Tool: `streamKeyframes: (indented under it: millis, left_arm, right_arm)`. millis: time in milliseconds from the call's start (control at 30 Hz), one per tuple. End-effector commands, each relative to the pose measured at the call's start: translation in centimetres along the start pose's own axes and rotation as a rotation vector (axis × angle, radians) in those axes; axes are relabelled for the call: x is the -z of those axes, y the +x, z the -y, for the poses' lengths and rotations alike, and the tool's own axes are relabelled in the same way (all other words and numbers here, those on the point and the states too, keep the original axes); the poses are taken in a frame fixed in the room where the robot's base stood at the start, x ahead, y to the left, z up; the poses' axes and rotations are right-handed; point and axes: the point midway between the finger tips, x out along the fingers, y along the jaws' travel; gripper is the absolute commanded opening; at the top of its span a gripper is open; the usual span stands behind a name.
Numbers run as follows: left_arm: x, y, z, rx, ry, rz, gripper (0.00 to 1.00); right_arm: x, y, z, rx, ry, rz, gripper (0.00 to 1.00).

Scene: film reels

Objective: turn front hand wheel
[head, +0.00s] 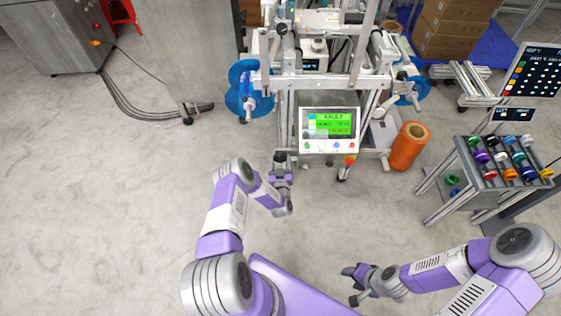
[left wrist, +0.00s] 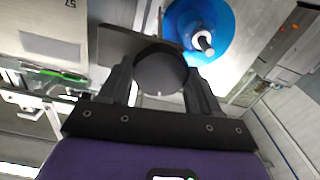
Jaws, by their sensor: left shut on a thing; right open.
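The front hand wheel shows in the left wrist view as a dark round disc (left wrist: 160,74) between the fingers. My left gripper (head: 281,158) is at the machine's front, just left below the control panel, and it is shut on this wheel. In the head view the gripper hides most of the wheel. In the left wrist view the two dark fingers (left wrist: 158,88) touch the disc from both sides. My right gripper (head: 353,285) is open and empty over the floor, well away from the machine.
The machine has a green-screened control panel (head: 329,126) and a blue reel (head: 238,92) on its left. An orange roll (head: 408,147) stands on the floor at its right. A rack of coloured spools (head: 472,203) stands further right. The floor in front is clear.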

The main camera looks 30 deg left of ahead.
Motion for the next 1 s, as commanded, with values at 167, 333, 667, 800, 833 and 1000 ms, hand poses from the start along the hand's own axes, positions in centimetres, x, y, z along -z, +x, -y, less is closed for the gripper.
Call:
streamKeyframes:
  millis: [167,333,667,800,833,1000]
  left_arm:
    - [-0.12,-0.09,0.04,0.002,-0.131,0.003,0.32]
    - [-0.15,-0.11,0.03,0.002,-0.29,0.003,0.32]
    - [-0.21,-0.15,0.05,0.003,-0.604,0.005,0.32]
    - [-0.21,-0.16,0.02,0.002,-0.737,0.005,0.32]
    - [-0.22,-0.16,0.04,0.002,-0.765,0.005,0.32]
    - [-0.21,-0.16,0.04,0.002,-0.927,0.005,0.32]
  right_arm:
    - [0.0,-0.01,0.0,0.0,0.0,0.0,0.52]
    - [0.0,0.0,0.0,0.0,0.0,0.0,0.52]
    - [0.0,0.02,-0.01,0.0,0.0,0.0,0.52]
    - [0.0,0.02,-0.01,0.0,0.0,0.0,0.52]
    - [0.0,0.02,-0.01,0.0,0.0,0.0,0.52]
    - [0.0,0.02,-0.01,0.0,0.0,0.0,0.52]
